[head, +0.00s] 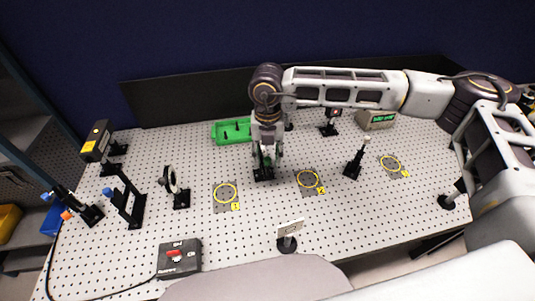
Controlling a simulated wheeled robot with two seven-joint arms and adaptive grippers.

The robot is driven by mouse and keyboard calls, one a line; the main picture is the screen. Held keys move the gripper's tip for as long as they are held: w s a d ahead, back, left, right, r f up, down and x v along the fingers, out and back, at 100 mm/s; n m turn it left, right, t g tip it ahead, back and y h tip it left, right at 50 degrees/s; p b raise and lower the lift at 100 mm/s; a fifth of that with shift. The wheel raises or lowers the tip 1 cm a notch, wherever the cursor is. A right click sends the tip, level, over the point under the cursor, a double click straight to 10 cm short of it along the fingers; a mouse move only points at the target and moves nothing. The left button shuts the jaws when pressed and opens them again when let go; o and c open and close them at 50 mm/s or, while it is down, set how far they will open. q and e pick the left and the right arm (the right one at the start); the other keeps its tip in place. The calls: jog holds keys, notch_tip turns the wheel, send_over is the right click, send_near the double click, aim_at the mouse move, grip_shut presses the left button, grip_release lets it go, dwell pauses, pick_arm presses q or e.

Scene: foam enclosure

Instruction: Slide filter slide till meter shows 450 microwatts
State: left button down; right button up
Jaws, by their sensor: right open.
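My right gripper (267,156) points straight down near the middle of the perforated table, its fingers apart on either side of a small dark mount (264,174). The gripper hides the mount's upper part, so I cannot tell whether the filter slide is there or whether the fingers touch it. The meter (377,120) stands at the back right with a lit green display; its digits are too small to read. My left gripper is not in view.
A green tray (220,136) lies behind the gripper. Yellow-ringed spots (226,193) mark the table (330,240). A round optic (171,181), a dark post (355,163), a white card (290,227) and a red-switched box (180,246) stand around. A yellow-labelled box (96,141) is at left.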

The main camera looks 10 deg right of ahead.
jog(key=shift+f, duration=0.5)
jog(key=shift+c, duration=0.5)
grip_shut()
